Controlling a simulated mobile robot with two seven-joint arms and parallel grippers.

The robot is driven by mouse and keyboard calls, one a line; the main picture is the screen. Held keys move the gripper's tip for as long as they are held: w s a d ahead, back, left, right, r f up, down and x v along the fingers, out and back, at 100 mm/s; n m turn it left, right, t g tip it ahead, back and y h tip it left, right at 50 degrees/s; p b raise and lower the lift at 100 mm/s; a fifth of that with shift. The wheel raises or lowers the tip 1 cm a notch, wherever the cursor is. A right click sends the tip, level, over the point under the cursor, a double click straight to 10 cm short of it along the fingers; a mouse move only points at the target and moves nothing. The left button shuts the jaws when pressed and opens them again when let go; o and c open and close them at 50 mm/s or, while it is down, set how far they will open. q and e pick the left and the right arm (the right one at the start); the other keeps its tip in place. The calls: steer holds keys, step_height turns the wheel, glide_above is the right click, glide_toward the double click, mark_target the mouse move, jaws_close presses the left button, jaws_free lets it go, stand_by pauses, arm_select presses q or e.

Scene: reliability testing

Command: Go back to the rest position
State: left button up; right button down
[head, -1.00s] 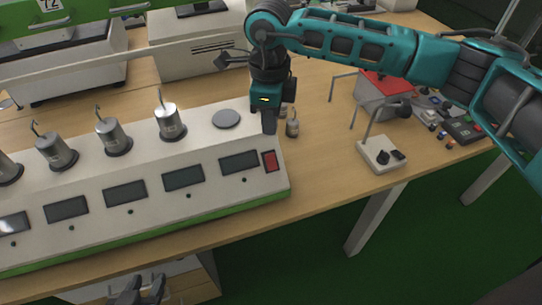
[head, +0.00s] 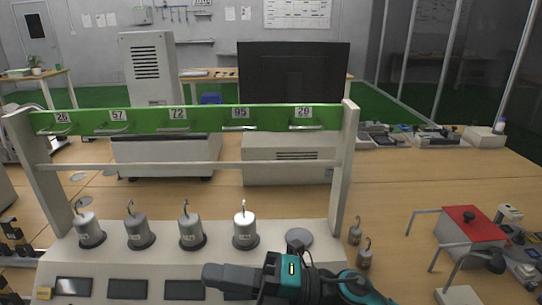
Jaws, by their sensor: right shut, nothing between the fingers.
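My right gripper (head: 228,277) is at the bottom centre of the head view, its grey fingers pointing left and shut with nothing held. It is in front of the white test bench (head: 320,262) and hides part of its front panel and displays. My teal right arm comes in from the bottom, right of the centre. My left gripper does not show.
Several metal weights with hooks, one of them (head: 245,231), stand on the bench under a green numbered bar (head: 205,117). Two small hooked weights (head: 364,258) stand right of it. A red-topped box (head: 470,221) is farther right. Bare wooden table (head: 400,200) lies between.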

steer(key=w+d+f+m+t+h, duration=0.35)
steer(key=d+m+t, duration=0.35)
steer(key=m, duration=0.4)
steer(key=w+d+f+m+t+h, duration=0.2)
steer(key=d+f+m+t+h, duration=0.25)
steer(key=m+t, duration=0.55)
steer(key=s+d+f+m+g+h, duration=0.3)
steer(key=s+d+f+m+h, duration=0.2)
steer(key=f, duration=0.4)
steer(key=s+d+f+m+g+h, duration=0.4)
steer(key=s+d+f+m, duration=0.3)
steer(key=f, duration=0.3)
steer(key=shift+s+d+f+m+h, duration=0.2)
steer(key=shift+d+m+h, duration=0.4)
steer(key=shift+w, duration=0.1)
